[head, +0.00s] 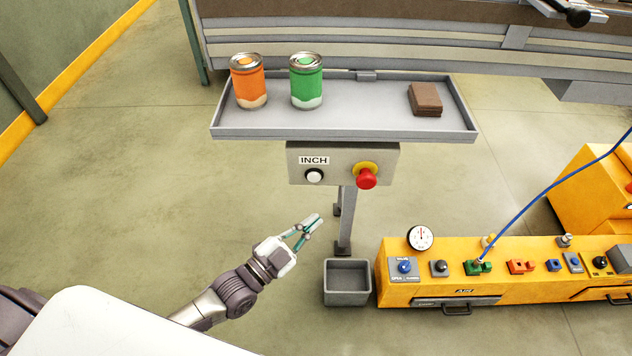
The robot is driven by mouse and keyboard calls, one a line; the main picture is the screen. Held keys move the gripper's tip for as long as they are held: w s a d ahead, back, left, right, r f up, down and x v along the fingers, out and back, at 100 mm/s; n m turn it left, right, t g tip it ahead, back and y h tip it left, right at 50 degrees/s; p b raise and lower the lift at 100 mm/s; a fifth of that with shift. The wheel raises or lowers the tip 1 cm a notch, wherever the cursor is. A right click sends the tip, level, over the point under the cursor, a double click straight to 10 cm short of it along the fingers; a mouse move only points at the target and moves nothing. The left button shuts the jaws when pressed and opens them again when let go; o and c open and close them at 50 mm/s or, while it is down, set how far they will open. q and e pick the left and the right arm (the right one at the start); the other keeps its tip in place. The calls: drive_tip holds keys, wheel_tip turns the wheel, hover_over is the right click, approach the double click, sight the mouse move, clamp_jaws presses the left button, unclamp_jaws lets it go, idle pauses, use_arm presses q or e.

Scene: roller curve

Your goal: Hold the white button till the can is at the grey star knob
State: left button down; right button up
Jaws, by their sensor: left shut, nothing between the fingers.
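The white button (314,176) sits under the INCH label on a grey control box on a post. My left gripper (313,222) is below the box, apart from the button, with its fingers shut and empty. An orange can (248,82) and a green can (306,81) stand upright on the grey tray (345,134) above the box. Which can the task means, I cannot tell. I cannot make out a grey star knob for certain; a dark knob (577,17) shows at the top right edge. My right gripper is not in view.
A red stop button (366,178) on a yellow ring is right of the white button. A brown block (425,99) lies on the tray. An open grey bin (347,297) stands by the post. A yellow panel (520,282) with switches and a gauge fills the lower right.

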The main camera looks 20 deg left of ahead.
sight(314, 176)
use_arm(q)
drive_tip(key=shift+w+a, duration=0.1)
drive_tip(key=shift+w, duration=0.1)
drive_tip(key=w+a+b, duration=0.2)
drive_tip(key=w+b, duration=0.2)
drive_tip(key=w, duration=0.4)
drive_tip(key=shift+a, duration=0.2)
drive_tip(key=shift+w, duration=0.1)
idle(0.4)
drive_tip(key=shift+w, duration=0.1)
idle(0.9)
drive_tip(key=shift+w+a, duration=0.1)
drive_tip(key=shift+w, duration=0.2)
